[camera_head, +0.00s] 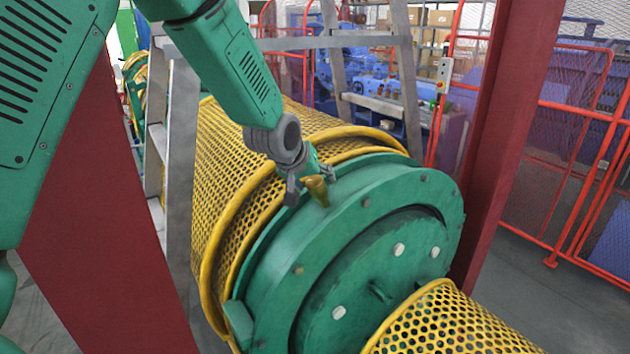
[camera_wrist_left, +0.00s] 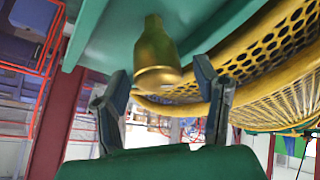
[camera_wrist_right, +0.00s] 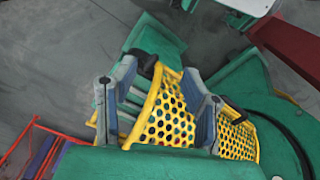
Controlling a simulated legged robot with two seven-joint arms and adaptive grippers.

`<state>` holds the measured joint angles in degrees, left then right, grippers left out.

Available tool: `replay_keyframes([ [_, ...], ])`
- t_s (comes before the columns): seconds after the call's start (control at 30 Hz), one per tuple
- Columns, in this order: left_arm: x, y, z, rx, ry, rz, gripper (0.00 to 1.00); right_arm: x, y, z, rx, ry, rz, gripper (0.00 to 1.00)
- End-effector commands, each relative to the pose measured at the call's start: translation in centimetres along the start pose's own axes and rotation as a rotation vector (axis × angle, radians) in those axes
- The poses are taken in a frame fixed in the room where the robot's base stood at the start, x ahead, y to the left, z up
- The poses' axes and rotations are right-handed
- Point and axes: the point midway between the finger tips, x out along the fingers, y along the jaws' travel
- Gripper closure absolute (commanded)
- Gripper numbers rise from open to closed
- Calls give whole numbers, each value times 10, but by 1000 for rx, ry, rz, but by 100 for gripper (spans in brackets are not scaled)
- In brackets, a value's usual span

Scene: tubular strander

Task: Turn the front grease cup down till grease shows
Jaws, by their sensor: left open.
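The front grease cup (camera_head: 317,190) is a small brass piece on top of the green round housing (camera_head: 391,185). In the left wrist view the cup (camera_wrist_left: 157,58) hangs from a green surface, its wide end toward my left gripper (camera_wrist_left: 163,90). That gripper is open, its two fingers apart on either side below the cup, with no clear contact. In the head view my left gripper (camera_head: 310,186) is at the cup, fingers beside it. My right gripper (camera_wrist_right: 162,92) shows only in the right wrist view, open and empty. No grease can be made out.
A yellow mesh guard (camera_head: 240,140) covers the tube behind the housing, and another yellow mesh cover (camera_head: 440,325) is in front. A ladder (camera_head: 180,150) stands at the left. Dark red posts (camera_head: 515,110) flank the machine. Red fencing (camera_head: 590,110) is at the right, beyond open floor.

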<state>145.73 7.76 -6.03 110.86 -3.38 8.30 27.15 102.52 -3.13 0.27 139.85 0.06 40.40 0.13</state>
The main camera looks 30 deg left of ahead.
Motion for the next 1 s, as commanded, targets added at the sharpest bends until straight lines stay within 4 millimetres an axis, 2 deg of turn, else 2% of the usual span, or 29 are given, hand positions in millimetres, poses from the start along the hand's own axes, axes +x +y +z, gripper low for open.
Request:
replay_keyframes([
  [0.17, -14, 0, 0, 0, 0, 1, 44, -1, 0, 3, 0, 2, 0, 60],
  [0.5, -83, 0, -2, 0, 2, 2, 44, -1, 0, 3, 0, 3, 0, 60],
  [0.6, -99, 0, -2, 1, 2, 1, 44, -1, 0, 2, 0, 2, 0, 60],
  [0.8, -115, -1, -2, 0, 0, 0, 44, 0, 0, 2, 0, 2, 0, 60],
  [1.0, -116, -1, -1, -1, -1, -1, 44, 0, 0, 2, 0, 2, 0, 60],
])
